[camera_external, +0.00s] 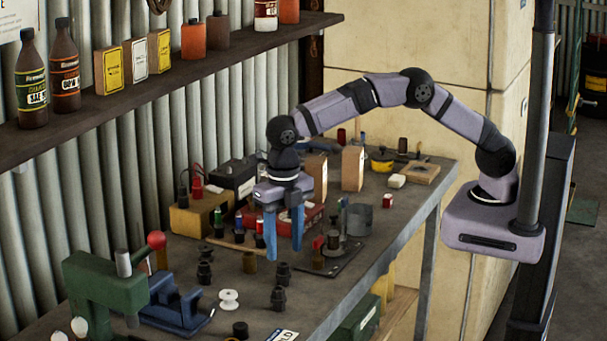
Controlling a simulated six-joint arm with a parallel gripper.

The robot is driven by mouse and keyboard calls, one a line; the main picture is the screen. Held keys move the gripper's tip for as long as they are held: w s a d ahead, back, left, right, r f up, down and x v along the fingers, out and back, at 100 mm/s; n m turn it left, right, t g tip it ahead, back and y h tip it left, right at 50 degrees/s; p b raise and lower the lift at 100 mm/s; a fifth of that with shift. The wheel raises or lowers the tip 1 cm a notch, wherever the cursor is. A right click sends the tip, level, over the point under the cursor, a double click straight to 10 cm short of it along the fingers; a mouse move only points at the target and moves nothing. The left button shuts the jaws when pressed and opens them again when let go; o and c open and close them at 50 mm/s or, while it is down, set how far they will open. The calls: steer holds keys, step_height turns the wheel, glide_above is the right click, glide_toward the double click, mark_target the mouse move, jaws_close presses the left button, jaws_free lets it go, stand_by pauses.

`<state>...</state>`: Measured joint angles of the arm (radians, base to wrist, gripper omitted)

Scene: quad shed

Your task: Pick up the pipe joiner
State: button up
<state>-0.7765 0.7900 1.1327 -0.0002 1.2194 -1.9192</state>
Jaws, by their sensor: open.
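My gripper (284,252) has two blue fingers pointing down, spread apart with nothing visible between their tips. It is over the middle of the workbench (345,285). Several small black fittings stand on the bench, and I cannot tell for sure which is the pipe joiner. One black fitting (283,274) appears just below the fingertips in the picture. Another black fitting (278,299) stands nearer the front, and a stepped black one (204,273) stands to the left. How high the fingers are above the bench is unclear.
A green press (105,285) with a red-knobbed lever and a blue vise (175,308) stand at left. A white spool (229,299) is near the front fittings.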

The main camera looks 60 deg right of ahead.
mark_target(284, 265)
steer(key=shift+d+f+p, duration=0.15)
steer(key=shift+f+p, duration=0.75)
steer(key=shift+f, duration=0.6)
steer(key=shift+w+f+p, duration=0.15)
steer(key=shift+f+p, duration=0.8)
steer(key=shift+f, duration=1.2)
steer(key=shift+c, duration=0.7)
steer(key=c, duration=0.8)
